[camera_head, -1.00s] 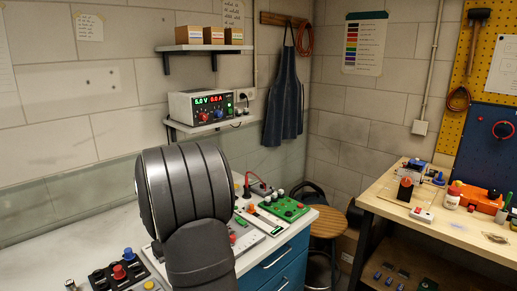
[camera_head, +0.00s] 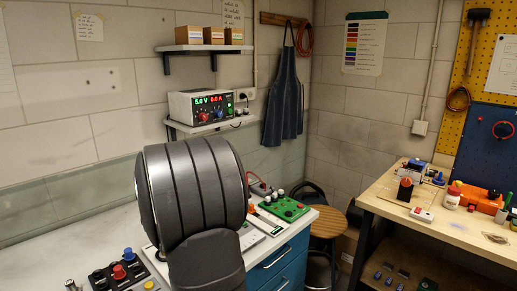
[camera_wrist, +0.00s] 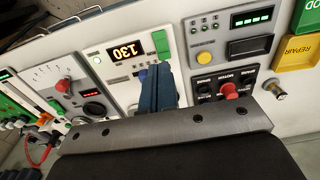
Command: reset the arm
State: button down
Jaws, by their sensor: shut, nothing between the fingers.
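My gripper (camera_wrist: 158,78) shows in the wrist view as dark blue fingers, shut and empty, above the bench devices. Behind the fingertips is a white panel (camera_wrist: 118,78) with a display reading 130 and a green block (camera_wrist: 161,45). In the head view my dark arm links fill the middle and hide part of the bench (camera_head: 60,245); my gripper is not visible there.
The wrist view shows a black box with a red knob (camera_wrist: 230,91), a green bin (camera_wrist: 306,17) and a yellow REPAIR bin (camera_wrist: 299,52). The head view shows a power supply (camera_head: 208,105), a green board (camera_head: 284,208), a stool (camera_head: 327,225) and a wooden workbench (camera_head: 440,222).

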notch_tip(320, 180, up, 7)
jog(key=s+d+t+y, duration=0.1)
jog(key=s+d+t, duration=0.1)
jog(key=shift+s+f+y, duration=0.15)
jog(key=shift+y, duration=0.25)
jog(key=shift+d, duration=0.1)
jog(key=c, duration=1.8)
grip_release()
jog(key=shift+c, duration=0.2)
jog(key=o, duration=1.8)
jog(key=w+a+r+t+y, duration=0.1)
jog(key=w+a+r, duration=0.3)
jog(key=w, duration=0.3)
jog(key=shift+w+a+r, duration=0.25)
jog(key=shift+w+r, duration=0.15)
jog(key=shift+r, duration=0.45)
jog(key=shift+o, duration=0.2)
jog(key=x, duration=0.9)
jog(key=shift+w+a+f, duration=0.2)
jog(key=shift+f, duration=0.1)
jog(key=shift+r, duration=0.1)
jog(key=v, duration=1)
